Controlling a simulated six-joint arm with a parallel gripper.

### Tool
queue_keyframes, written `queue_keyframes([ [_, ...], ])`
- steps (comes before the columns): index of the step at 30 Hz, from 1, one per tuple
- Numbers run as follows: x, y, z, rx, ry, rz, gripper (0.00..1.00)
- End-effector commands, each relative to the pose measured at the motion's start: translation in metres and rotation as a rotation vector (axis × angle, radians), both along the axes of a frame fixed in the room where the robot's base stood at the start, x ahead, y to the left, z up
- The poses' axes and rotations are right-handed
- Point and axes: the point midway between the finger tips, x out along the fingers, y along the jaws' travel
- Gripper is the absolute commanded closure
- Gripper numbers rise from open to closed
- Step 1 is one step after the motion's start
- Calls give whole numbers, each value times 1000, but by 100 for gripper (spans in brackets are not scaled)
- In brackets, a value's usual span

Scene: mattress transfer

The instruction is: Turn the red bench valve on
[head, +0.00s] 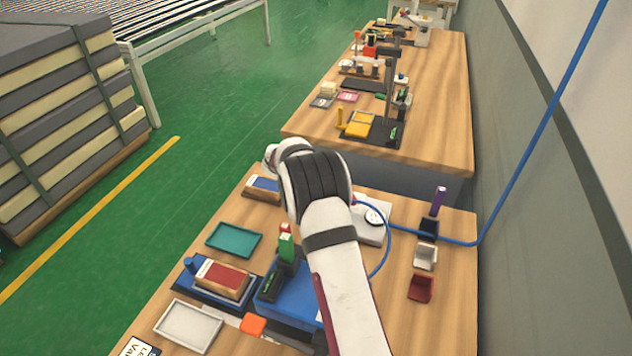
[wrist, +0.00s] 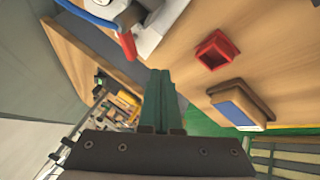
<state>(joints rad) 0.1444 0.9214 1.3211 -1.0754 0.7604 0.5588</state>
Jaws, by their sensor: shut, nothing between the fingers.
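The red valve handle (wrist: 129,47) shows in the wrist view as a short red lever, up and left of my fingertips. It is joined to a grey metal fitting beside a blue hose (wrist: 92,17). My gripper (wrist: 160,73) has its two green-grey fingers together and empty, apart from the lever in the picture. In the head view my white and black arm hides the valve. A white base plate with a round gauge (head: 373,217) and the blue hose (head: 386,250) show just right of my arm.
A red square open holder (wrist: 215,50) and a blue-topped wooden block (wrist: 238,105) lie right of my fingers in the wrist view. A teal tray (head: 234,240), a red-topped block (head: 222,279) and small bins (head: 425,256) are on the bench. A second bench (head: 440,130) stands beyond.

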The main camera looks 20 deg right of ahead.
Motion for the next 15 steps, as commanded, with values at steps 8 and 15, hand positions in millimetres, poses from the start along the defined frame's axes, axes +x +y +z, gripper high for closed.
queue_keyframes([
  [8, 18, -32, -49, 1, 1, -2, 100],
  [15, 13, -65, -47, 0, -1, -1, 100],
])
